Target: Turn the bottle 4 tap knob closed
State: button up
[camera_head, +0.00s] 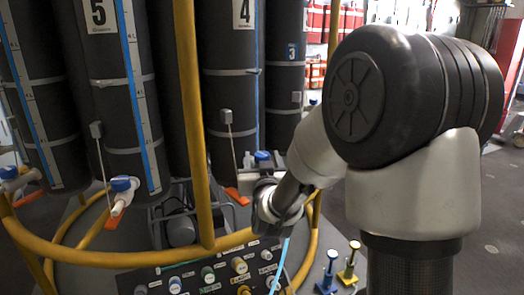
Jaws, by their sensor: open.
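Bottle 4 (229,100) is a tall dark cylinder with a "4" label near the top, standing behind the yellow rail. Its tap is low on its front, with a small blue knob (262,156) and an orange piece (237,196) to the lower left. My gripper (258,178) is right at this tap, reaching in from the right. It is open, but its fingers are small and partly hidden by my wrist. I cannot tell whether they touch the knob. My wrist hides part of the tap, and the knob's angle is unclear.
Bottle 5 (112,100) stands left with its blue-knobbed tap (122,184); bottle 3 (286,80) is behind right. A yellow rail (195,120) with an upright post runs in front. A panel of labelled knobs (210,276) sits below. Blue (329,270) and yellow (349,262) stands are right of it.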

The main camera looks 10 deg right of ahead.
jog(key=shift+w, duration=0.25)
jog(key=shift+c, duration=0.2)
jog(key=c, duration=1)
